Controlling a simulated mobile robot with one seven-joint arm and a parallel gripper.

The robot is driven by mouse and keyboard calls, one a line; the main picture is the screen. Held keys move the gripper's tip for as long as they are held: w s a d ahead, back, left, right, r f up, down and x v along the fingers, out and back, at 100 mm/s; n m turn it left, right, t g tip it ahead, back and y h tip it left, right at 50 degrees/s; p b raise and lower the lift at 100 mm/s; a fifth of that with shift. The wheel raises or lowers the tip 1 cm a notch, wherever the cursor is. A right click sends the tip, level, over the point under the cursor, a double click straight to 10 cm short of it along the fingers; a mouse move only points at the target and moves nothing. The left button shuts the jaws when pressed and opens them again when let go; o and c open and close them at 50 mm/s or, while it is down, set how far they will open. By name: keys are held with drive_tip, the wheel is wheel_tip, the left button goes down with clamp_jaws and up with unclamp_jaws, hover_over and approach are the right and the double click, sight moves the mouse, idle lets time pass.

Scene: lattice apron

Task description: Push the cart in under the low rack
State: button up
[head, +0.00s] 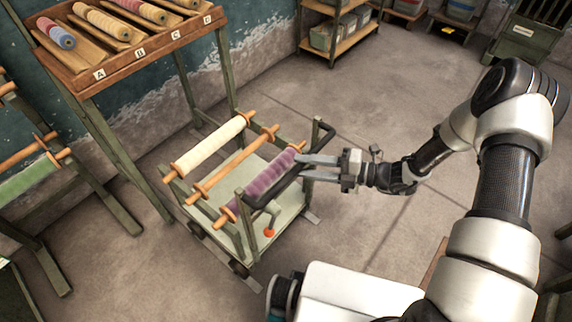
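The cart (283,201) has a pale deck, green posts and wooden rollers, one with cream yarn and one with purple yarn. It stands on the floor at the centre of the head view. A black bar handle (283,181) runs along its near right side, with an orange knob below. My gripper (301,167) is at this handle, its two fingers apart and reaching over the bar. Whether they touch it is unclear. The rack (124,64), a wooden tray on green legs with labels A to D and several yarn spools, stands behind and left of the cart.
A stand with green yarn (32,183) is left of the cart. A shelf with grey bins (326,36) is at the back, and a green bin (523,40) at the back right. Open floor (365,105) lies right of and behind the cart.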

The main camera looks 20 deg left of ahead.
drive_tip(key=a, duration=0.4)
drive_tip(key=a+f, duration=0.1)
drive_tip(key=a, duration=0.1)
drive_tip(key=shift+b, duration=0.3)
drive_tip(key=shift+c, duration=0.5)
clamp_jaws()
